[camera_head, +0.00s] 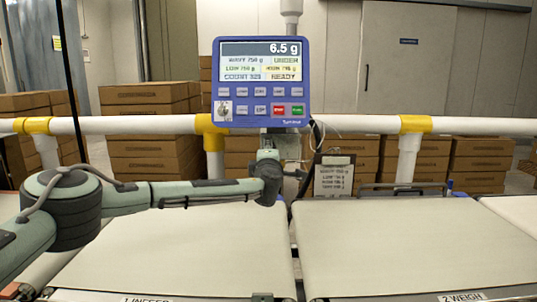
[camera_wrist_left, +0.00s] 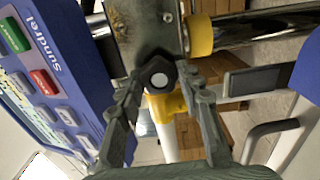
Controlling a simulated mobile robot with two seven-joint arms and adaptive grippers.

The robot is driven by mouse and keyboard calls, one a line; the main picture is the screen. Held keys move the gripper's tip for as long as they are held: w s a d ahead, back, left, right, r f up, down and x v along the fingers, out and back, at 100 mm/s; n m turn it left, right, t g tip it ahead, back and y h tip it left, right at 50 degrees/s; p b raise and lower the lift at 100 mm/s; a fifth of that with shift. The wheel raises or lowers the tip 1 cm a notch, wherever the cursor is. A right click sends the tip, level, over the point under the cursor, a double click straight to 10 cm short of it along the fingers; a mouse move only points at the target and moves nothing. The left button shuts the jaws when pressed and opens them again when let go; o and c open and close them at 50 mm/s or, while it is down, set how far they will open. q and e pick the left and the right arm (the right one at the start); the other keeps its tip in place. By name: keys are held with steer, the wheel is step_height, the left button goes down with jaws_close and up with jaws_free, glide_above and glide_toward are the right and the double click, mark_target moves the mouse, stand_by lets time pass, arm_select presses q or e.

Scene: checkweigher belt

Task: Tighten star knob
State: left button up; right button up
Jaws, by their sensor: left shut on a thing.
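The star knob (camera_wrist_left: 158,76) is dark with a pale round centre and sits on a metal bracket (camera_wrist_left: 145,30) below the blue display in the left wrist view. My left gripper (camera_wrist_left: 160,82) has one finger on each side of the knob and is shut on it. In the head view my left gripper (camera_head: 268,156) is just under the display (camera_head: 261,84), and it hides the knob there. The display reads 6.5 g. My right gripper is not in view.
A white rail (camera_head: 360,124) with yellow joints runs behind two pale belts, the infeed belt (camera_head: 185,250) and the weigh belt (camera_head: 400,245). A clipboard (camera_head: 334,176) hangs right of my gripper. Brown boxes (camera_head: 150,135) stand behind the rail. Both belts are bare.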

arm_select(q)
steer(key=shift+m, duration=1.2)
steer(key=o, duration=1.1)
steer(key=shift+o, duration=0.2)
steer(key=shift+s, duration=0.1)
steer(key=s, duration=1.2)
steer(key=shift+w+a, duration=0.1)
